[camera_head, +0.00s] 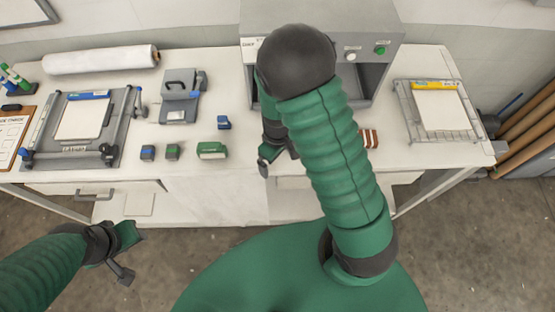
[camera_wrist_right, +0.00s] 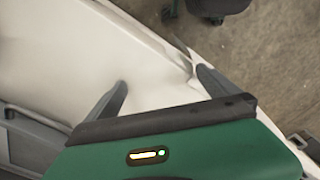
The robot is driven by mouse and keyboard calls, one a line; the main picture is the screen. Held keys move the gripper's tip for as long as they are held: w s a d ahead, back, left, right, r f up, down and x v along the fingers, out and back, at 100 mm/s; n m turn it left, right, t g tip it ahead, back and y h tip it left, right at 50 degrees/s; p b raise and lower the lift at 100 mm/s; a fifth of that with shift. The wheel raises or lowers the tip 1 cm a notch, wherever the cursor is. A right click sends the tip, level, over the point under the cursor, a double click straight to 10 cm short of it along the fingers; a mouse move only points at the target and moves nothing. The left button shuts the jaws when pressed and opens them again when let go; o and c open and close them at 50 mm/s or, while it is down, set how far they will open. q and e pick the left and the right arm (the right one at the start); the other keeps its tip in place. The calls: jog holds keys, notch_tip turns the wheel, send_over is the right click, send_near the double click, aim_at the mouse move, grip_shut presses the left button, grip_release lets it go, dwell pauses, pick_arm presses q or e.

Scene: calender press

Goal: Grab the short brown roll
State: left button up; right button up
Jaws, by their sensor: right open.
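Several brown rolls (camera_head: 527,128) lean side by side at the right edge of the head view, beyond the table's right end. They run out of the picture, so I cannot tell which one is short. My right gripper (camera_head: 274,160) is over the table's front edge, left of my right arm and far from the rolls. In the right wrist view its two fingers (camera_wrist_right: 161,75) are apart with nothing between them. No roll shows in that view. My left gripper (camera_head: 126,254) is low in front of the table at the left, fingers apart and empty.
A grey press (camera_head: 377,35) stands at the back of the white table (camera_head: 225,95), partly behind my right arm. A tray with a white sheet (camera_head: 442,108) lies at the table's right end, near the rolls. A white roll (camera_head: 100,59) lies at the back left.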

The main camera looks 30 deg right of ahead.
notch_tip(320, 180, up, 17)
jog(key=shift+f, duration=0.15)
